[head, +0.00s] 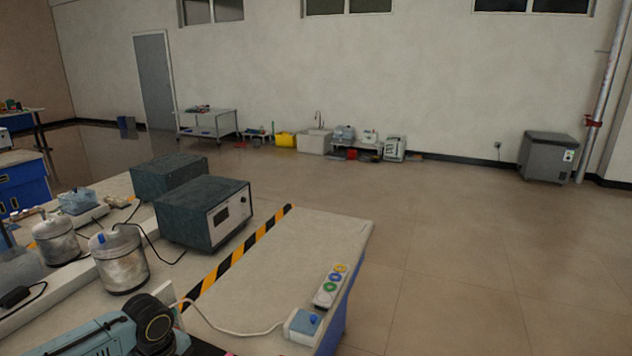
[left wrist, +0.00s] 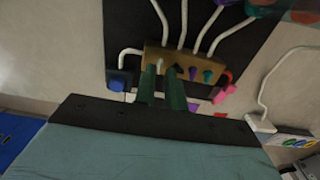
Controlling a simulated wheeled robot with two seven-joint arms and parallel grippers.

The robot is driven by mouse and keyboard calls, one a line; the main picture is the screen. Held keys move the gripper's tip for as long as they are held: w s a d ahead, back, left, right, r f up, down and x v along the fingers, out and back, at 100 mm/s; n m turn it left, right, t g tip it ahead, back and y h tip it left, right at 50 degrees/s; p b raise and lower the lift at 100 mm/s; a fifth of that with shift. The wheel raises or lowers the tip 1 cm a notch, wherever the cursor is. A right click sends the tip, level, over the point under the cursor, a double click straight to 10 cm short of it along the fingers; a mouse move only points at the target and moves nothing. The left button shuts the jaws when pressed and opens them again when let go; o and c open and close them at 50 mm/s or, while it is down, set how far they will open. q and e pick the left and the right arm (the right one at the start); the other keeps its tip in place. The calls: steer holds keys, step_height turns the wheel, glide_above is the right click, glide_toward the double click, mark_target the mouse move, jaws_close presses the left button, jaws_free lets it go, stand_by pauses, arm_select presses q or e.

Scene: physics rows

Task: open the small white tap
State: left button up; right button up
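In the left wrist view a tan manifold block (left wrist: 185,62) carries a row of small coloured taps, with white tubes rising from it. The small white tap (left wrist: 160,67) appears as a pale bit between my left gripper's fingertips, mostly hidden by them. My left gripper (left wrist: 162,72) has its two green fingers a little apart, one on each side of this tap; I cannot tell whether they touch it. In the head view my left arm (head: 100,338) reaches in at the bottom left, its fingers hidden. My right gripper is not in view.
A power strip (head: 331,286) and a blue-topped box (head: 304,325) lie near the bench edge. Dark instrument boxes (head: 205,212) stand behind.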

arm_select(q)
steer(key=shift+f, duration=0.3)
steer(key=shift+r+p, duration=0.35)
steer(key=shift+p, duration=0.1)
stand_by(0.4)
jaws_close()
